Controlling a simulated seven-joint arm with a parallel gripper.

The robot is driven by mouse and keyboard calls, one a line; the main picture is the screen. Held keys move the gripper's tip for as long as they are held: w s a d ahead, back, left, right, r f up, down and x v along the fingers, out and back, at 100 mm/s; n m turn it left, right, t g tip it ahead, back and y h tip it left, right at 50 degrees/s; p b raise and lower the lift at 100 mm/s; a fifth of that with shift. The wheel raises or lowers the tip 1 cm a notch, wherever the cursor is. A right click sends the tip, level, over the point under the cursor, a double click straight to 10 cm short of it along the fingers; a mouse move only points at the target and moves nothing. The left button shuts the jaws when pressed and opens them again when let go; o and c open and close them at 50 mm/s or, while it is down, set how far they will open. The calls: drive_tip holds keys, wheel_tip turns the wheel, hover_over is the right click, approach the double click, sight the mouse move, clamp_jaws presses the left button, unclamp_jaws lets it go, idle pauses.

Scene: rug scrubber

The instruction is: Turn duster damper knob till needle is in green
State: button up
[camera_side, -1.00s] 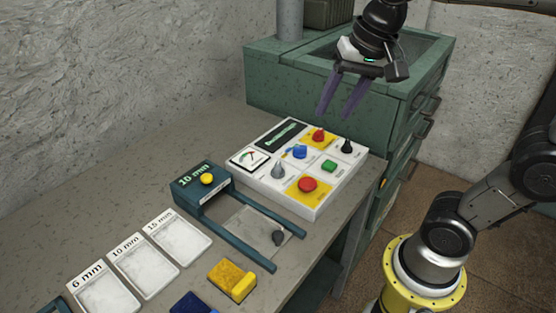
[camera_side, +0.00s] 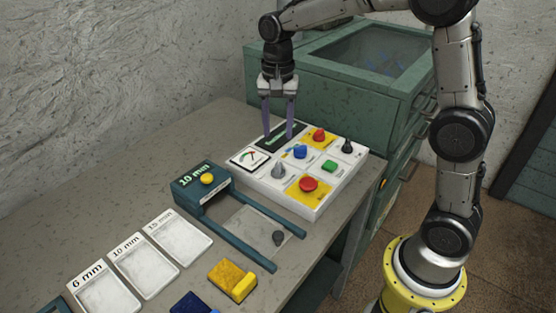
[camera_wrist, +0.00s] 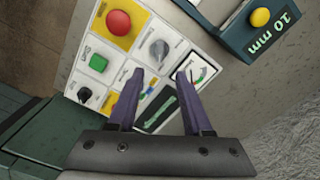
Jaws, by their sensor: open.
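The white control panel (camera_side: 262,181) lies on the bench. Its gauge (camera_side: 248,158), with a coloured arc, is at the panel's left corner; it also shows in the wrist view (camera_wrist: 200,70). I cannot read the needle's position. A grey pointer knob (camera_side: 279,171) is beside the gauge and also shows in the wrist view (camera_wrist: 159,50). A blue knob (camera_side: 300,152) is farther back. The knob labels are too small to read. My gripper (camera_side: 278,136) is open and empty, pointing down over the panel's dark display end, apart from the knobs.
The panel also carries a red knob (camera_side: 319,135), a black knob (camera_side: 347,146), a green button (camera_side: 328,166) and a red button (camera_side: 308,184). A teal frame marked 10 mm (camera_side: 190,186) is close in front. A green cabinet (camera_side: 400,110) stands behind.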

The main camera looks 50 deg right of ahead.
sight(278, 165)
wheel_tip(278, 165, down, 10)
drive_tip(key=shift+f, duration=0.1)
idle(0.4)
clamp_jaws()
